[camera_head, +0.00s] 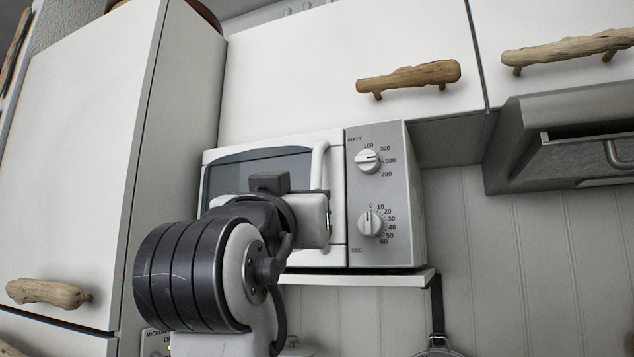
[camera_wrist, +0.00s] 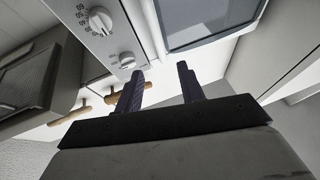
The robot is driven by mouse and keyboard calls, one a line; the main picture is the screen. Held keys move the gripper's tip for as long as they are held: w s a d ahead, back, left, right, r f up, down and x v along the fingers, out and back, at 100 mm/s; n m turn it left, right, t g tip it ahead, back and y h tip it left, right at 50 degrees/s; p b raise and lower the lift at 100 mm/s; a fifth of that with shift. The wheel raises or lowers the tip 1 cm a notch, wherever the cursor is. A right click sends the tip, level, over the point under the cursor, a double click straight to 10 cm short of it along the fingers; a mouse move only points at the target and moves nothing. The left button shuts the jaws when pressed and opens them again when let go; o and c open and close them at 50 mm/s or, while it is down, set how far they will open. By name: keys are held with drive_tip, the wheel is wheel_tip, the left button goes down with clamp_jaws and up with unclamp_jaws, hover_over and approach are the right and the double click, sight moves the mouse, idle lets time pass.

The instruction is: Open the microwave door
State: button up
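The microwave (camera_head: 387,198) is white and grey, with two dials on its right side panel. Its door (camera_head: 222,180) has a dark window and looks shut. The pale vertical door handle (camera_head: 319,160) stands at the door's right edge; its lower part is hidden behind my gripper. In the wrist view the door window (camera_wrist: 205,20) and the dial panel (camera_wrist: 97,22) show rotated. My gripper (camera_wrist: 160,69) has its two dark fingers apart, with nothing clearly between them. It is in front of the door near the handle; I cannot tell whether it touches it.
The microwave stands on a white shelf (camera_head: 388,283). White cupboards with driftwood handles (camera_head: 410,77) are above. A tall cupboard (camera_head: 80,160) is close on the left. A range hood (camera_head: 560,145) is at the right.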

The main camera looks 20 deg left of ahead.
sight(315, 181)
drive_tip(key=p+x, duration=0.6)
drive_tip(key=x, duration=0.6)
drive_tip(key=shift+w+r, duration=0.25)
drive_tip(key=shift+w, duration=0.6)
drive_tip(key=shift+c, duration=0.3)
clamp_jaws()
